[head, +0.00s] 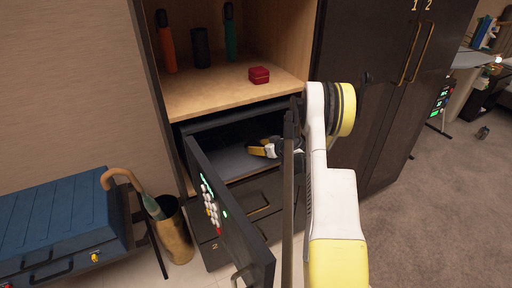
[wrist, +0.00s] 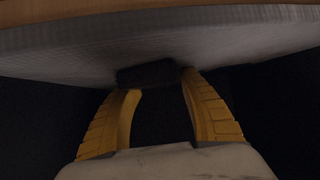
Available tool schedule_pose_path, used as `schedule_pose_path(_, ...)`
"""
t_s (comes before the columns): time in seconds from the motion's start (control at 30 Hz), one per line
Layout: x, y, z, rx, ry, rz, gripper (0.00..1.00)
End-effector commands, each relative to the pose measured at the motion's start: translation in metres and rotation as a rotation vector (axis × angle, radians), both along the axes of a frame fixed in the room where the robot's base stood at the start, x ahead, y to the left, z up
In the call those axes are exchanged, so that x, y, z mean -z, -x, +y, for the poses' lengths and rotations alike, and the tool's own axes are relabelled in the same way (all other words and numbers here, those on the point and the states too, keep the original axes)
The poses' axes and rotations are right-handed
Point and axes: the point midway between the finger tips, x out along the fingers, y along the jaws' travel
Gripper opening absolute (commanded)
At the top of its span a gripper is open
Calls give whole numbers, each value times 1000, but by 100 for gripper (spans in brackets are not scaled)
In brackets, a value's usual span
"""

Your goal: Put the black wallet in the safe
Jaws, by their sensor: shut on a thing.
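The safe (head: 220,162) stands open below the wooden shelf. Its dark door (head: 228,216), with a lit keypad, is swung out toward me. My gripper (head: 262,150) has yellow fingers and is inside the safe, just above its grey floor. In the wrist view my gripper (wrist: 158,84) is shut on the black wallet (wrist: 148,75), a small dark block between the fingertips. The wallet appears very close to or touching the grey floor; I cannot tell which. In the head view I cannot make out the wallet.
The open door and its edge stand close to the left of my arm. A red box (head: 259,75) and several bottles sit on the shelf above. A blue suitcase (head: 62,225) and a brass umbrella stand (head: 174,232) are at the left.

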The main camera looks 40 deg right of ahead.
Motion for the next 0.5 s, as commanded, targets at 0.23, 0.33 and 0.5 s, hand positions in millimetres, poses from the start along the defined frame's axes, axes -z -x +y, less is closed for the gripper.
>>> schedule_pose_path(0.23, 1, 0, 0, 0, 0, 0, 72)
schedule_pose_path(0.33, 1, 0, 0, 0, 0, 0, 72)
schedule_pose_path(0.5, -5, 5, 0, 1, 0, 0, 72)
